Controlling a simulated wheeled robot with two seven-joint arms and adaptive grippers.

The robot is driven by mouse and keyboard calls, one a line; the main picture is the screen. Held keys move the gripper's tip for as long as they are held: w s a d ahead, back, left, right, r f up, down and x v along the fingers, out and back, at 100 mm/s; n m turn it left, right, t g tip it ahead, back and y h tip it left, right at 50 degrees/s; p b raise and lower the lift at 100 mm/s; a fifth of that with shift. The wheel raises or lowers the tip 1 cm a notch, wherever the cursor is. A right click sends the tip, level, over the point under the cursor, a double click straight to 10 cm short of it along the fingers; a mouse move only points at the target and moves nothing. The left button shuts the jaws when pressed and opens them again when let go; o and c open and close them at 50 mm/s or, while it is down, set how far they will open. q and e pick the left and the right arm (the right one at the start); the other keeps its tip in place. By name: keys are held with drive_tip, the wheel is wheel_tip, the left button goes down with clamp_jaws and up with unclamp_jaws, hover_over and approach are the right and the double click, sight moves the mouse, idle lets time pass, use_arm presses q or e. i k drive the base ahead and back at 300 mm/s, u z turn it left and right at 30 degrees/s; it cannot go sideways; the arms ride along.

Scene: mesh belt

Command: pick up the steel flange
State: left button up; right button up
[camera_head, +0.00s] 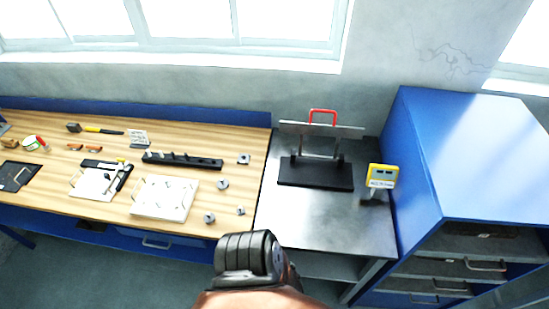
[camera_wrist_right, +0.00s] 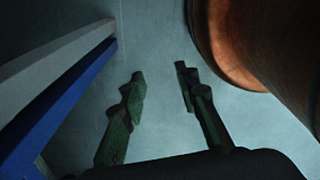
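Several small grey metal parts stand at the right end of the wooden workbench (camera_head: 110,207). One steel flange-like part (camera_head: 223,184) sits right of the white plate, with similar pieces behind and in front of it; they are too small to tell which is the flange. In the right wrist view my right gripper (camera_wrist_right: 162,98) is open and empty, its dark fingers apart over bare floor. A blue and grey edge runs along the left of that view. The right gripper's fingers do not show in the head view. My left gripper is in neither view.
White plates (camera_head: 165,197) and a black rail (camera_head: 182,161) lie left of the metal parts. A steel table (camera_head: 318,221) to the right carries a black-based stand (camera_head: 315,172) and a yellow display (camera_head: 382,176). A blue drawer cabinet (camera_head: 480,150) stands at far right.

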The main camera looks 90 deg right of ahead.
sight(242, 159)
drive_tip(key=k, duration=0.4)
drive_tip(key=z, duration=1.7)
drive_tip(key=i, duration=0.5)
drive_tip(key=z, duration=0.4)
